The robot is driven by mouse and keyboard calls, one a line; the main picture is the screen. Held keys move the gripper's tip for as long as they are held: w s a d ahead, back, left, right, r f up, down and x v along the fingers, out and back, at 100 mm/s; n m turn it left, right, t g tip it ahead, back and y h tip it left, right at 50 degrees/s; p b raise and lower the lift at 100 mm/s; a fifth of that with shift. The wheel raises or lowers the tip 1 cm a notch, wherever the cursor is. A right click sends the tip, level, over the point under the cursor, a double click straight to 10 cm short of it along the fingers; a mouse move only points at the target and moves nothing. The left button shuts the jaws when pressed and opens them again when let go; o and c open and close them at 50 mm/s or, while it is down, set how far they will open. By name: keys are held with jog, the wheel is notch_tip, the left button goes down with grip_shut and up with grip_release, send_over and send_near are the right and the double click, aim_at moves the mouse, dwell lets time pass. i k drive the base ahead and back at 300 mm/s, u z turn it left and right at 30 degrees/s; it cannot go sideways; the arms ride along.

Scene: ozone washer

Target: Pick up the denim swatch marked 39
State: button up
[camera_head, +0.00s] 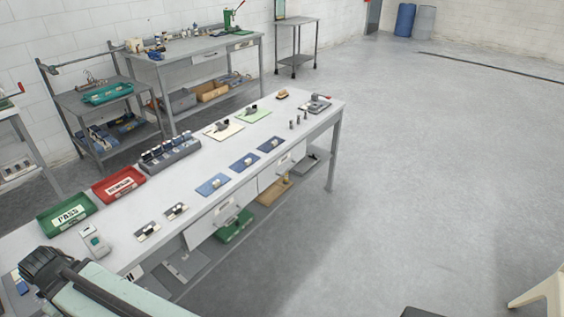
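Three blue denim swatches lie flat in a slanting row on the long grey table. The nearest swatch (211,189) is at the table's middle, another swatch (243,163) lies beyond it, and the farthest swatch (270,145) is nearer the far end. Each has a small pale object or tag on it. The markings are too small to read, so I cannot tell which is 39. A partly hidden blue and white item (20,284) lies at the lower left. Part of my pale green arm shows at the lower left; I do not make out my gripper's fingers.
A green PASS tray (86,203) and red tray (137,179) stand along the back edge, beside a grey rack (171,153). A handheld device (96,241) and two small dark-and-white cards (147,232) lie nearer. Open floor (420,180) lies right.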

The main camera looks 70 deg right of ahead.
aim_at(248, 160)
jog(key=u, duration=2.55)
jog(key=k, duration=2.5)
jog(key=z, duration=0.8)
